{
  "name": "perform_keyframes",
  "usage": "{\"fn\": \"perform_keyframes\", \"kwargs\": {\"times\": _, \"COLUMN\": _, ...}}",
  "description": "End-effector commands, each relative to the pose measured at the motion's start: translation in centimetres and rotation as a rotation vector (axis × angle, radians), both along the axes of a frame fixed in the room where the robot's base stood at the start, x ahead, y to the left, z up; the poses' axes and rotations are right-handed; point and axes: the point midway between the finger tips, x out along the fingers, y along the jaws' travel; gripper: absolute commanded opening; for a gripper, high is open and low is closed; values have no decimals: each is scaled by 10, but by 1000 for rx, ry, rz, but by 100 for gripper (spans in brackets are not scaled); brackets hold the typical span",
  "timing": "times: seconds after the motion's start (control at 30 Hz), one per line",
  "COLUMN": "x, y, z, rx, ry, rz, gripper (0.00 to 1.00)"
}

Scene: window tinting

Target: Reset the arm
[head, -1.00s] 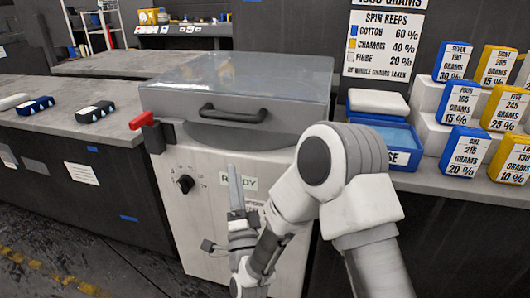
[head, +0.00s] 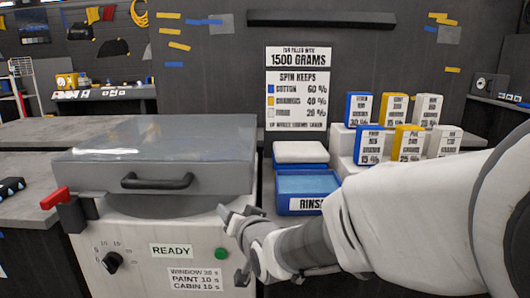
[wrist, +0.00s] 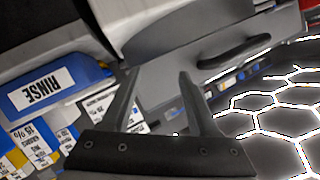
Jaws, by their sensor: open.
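My arm comes in from the right edge of the head view, and its end, my gripper (head: 232,213), is in front of the right front corner of the grey-lidded machine (head: 160,225). In the wrist view my gripper (wrist: 158,75) shows two dark fingers spread apart with nothing between them. The machine's lid (head: 155,150) is down, with a black handle (head: 157,181) on its front. My gripper looks apart from the handle, though the exact gap is hard to tell.
A blue rinse tub (head: 308,192) stands right of the machine, beyond my gripper. Several blue, yellow and white labelled packs (head: 400,143) stand on white steps behind my arm. A red lever (head: 55,198) sticks out at the machine's left. A green button (head: 222,253) is below my gripper.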

Motion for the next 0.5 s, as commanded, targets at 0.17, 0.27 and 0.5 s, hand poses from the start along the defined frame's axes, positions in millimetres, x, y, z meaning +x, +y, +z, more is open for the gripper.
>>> {"fn": "perform_keyframes", "kwargs": {"times": 0.17, "x": -33, "y": -61, "z": 8, "rx": -186, "ry": 117, "rz": -46, "gripper": 61}}
{"fn": "perform_keyframes", "kwargs": {"times": 0.27, "x": -59, "y": -93, "z": 9, "rx": -277, "ry": 197, "rz": -63, "gripper": 61}}
{"fn": "perform_keyframes", "kwargs": {"times": 0.5, "x": -140, "y": -160, "z": 4, "rx": -446, "ry": 412, "rz": -80, "gripper": 61}}
